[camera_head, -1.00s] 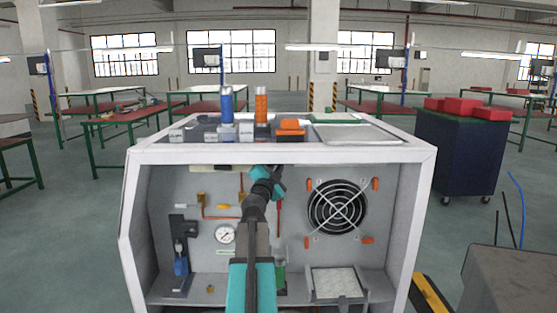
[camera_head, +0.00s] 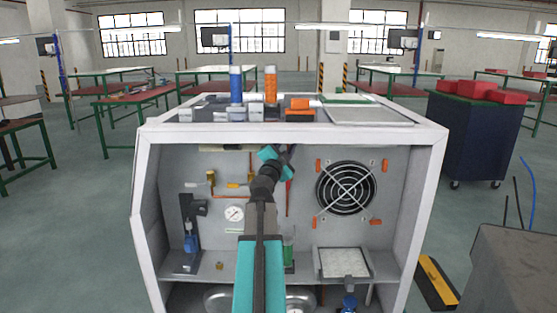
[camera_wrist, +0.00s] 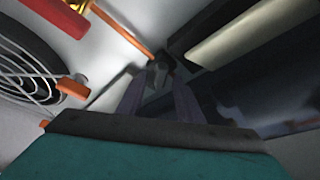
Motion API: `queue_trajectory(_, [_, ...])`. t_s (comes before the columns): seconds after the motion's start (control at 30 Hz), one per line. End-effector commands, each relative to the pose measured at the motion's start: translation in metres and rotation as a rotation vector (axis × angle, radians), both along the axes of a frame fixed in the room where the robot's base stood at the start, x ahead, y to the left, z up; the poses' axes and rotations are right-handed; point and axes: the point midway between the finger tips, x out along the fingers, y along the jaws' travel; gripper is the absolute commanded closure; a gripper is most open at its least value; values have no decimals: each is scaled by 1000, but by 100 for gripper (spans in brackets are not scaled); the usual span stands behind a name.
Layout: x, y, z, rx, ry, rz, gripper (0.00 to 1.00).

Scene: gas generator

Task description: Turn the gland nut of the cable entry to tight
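The inside of the generator cabinet (camera_head: 145,190) is open in front of me. My gripper (camera_head: 290,153) reaches into its upper middle, close under the top edge and left of the fan. In the wrist view the two dark fingers of my gripper (camera_wrist: 160,82) stand apart, with a small dark grey piece (camera_wrist: 161,66) at their tips. It may be the gland nut of the cable entry, but shadow hides its shape. I cannot tell whether the fingers touch it. My arm hides part of the back panel in the head view.
The round fan (camera_head: 346,188) with orange clips is right of my gripper. A gauge (camera_head: 234,213) and a blue-bottomed unit (camera_head: 190,243) are on the left. In the wrist view a pale bar (camera_wrist: 238,30) and an orange tube (camera_wrist: 122,25) run close to the fingers.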

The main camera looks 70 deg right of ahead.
Motion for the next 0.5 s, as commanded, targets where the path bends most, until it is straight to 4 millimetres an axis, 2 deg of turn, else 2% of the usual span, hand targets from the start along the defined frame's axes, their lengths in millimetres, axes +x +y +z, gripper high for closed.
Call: queue_trajectory(0.5, [-3, 45, -10, 0, 0, 0, 67])
